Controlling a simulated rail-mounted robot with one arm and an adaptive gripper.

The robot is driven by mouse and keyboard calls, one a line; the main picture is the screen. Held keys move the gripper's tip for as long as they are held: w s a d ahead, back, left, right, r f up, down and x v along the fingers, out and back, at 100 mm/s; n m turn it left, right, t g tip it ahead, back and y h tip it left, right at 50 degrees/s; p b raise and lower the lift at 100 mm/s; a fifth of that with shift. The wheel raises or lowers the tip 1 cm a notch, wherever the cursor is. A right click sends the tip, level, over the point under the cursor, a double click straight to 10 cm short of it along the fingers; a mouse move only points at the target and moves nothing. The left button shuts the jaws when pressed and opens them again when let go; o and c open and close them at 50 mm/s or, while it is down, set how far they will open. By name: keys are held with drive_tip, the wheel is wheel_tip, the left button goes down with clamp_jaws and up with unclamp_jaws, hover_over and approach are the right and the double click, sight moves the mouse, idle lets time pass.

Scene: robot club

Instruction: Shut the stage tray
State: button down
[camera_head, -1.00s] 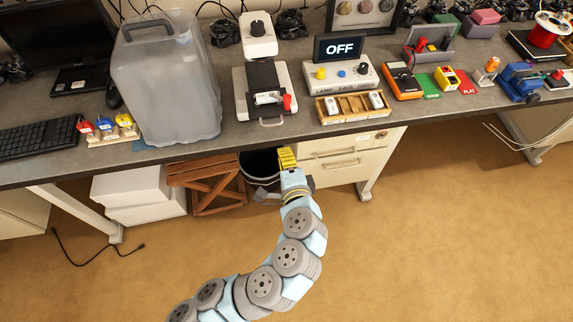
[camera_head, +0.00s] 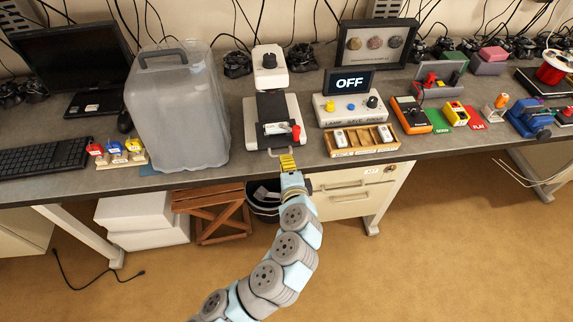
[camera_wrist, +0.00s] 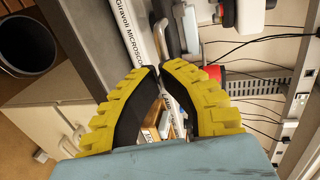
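The microscope (camera_head: 293,108) stands on the bench, with its white base lettered in the wrist view (camera_wrist: 148,22). Its stage tray (camera_head: 277,129) is dark with a light slide and a red knob at the right. A pale loop handle (camera_head: 279,153) sticks out at the front, over the bench edge. My gripper (camera_head: 287,158) is just in front of and slightly right of the handle. Contact cannot be made out. In the wrist view the yellow fingers of my gripper (camera_wrist: 158,68) converge with their tips almost together and nothing visibly held between them.
A wooden box (camera_head: 361,152) and the OFF display unit (camera_head: 345,107) stand to the right of the microscope. A large grey translucent container (camera_head: 177,115) stands to the left. Drawers (camera_head: 345,200) and a dark bin (camera_head: 262,207) are below the bench.

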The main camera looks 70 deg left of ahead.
sight(282, 137)
drive_tip(key=shift+a, duration=0.1)
drive_tip(key=w+a, duration=0.1)
drive_tip(key=a, duration=0.2)
drive_tip(key=w+a+p, duration=0.1)
drive_tip(key=a, duration=0.3)
drive_tip(key=w+a, duration=0.1)
drive_tip(key=a, duration=0.2)
drive_tip(key=shift+a+r, duration=0.1)
drive_tip(key=shift+a, duration=0.15)
drive_tip(key=shift+w+a, duration=0.1)
drive_tip(key=shift+a, duration=0.25)
drive_tip(key=shift+d, duration=0.1)
drive_tip(key=v, duration=1.4)
drive_tip(key=shift+p, duration=0.45)
drive_tip(key=shift+w, duration=0.2)
